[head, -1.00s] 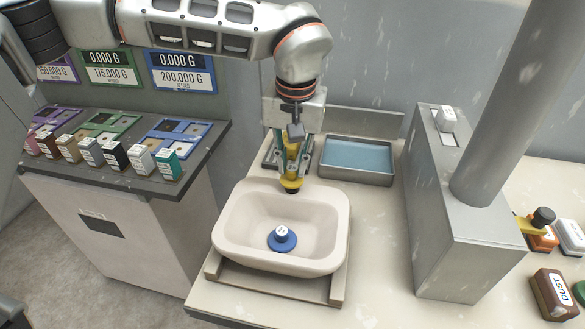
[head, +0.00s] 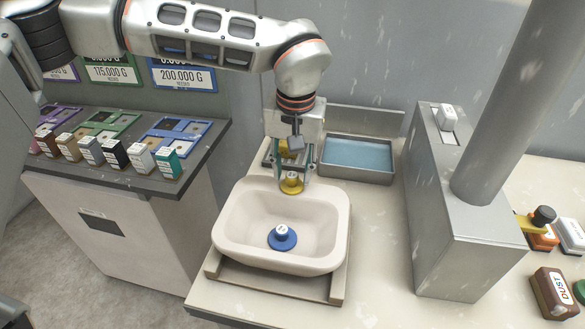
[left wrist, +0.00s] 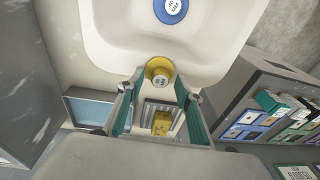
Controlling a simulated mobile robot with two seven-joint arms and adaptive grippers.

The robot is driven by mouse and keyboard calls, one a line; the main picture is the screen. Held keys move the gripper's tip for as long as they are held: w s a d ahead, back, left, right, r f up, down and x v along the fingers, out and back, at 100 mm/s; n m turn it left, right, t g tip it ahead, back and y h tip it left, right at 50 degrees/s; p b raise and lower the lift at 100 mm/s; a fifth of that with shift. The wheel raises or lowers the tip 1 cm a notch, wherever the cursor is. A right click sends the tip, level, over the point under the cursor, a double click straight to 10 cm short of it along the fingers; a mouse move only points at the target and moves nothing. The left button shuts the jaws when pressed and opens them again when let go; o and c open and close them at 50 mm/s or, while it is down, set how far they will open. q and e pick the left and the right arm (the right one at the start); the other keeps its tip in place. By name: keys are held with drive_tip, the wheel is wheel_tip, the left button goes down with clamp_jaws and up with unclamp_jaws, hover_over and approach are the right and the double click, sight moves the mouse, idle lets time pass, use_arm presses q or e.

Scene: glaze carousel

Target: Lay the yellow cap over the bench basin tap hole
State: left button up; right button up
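The yellow cap (head: 291,184) sits on the back rim of the pale bench basin (head: 232,232). It also shows in the left wrist view (left wrist: 158,72), upright with its round top facing up. The tap hole itself is not visible, and the cap covers the spot where it stands. My left gripper (head: 295,172) is just above and behind the cap. My right gripper is in neither view.
A blue cap (head: 282,239) sits in the basin's bottom. A blue-lined tray (head: 358,159) stands behind the basin to the right. A grey box with a column (head: 459,220) stands at right. A counter with small labelled blocks (head: 140,183) is at left. A metal tray with something yellow (left wrist: 163,121) lies behind the basin.

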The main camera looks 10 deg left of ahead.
sight(294, 191)
use_arm(q)
drive_tip(key=shift+r, duration=0.1)
wheel_tip(294, 191, up, 12)
drive_tip(key=s, duration=0.1)
drive_tip(key=shift+s+d+r, duration=0.2)
drive_tip(key=shift+d, duration=0.15)
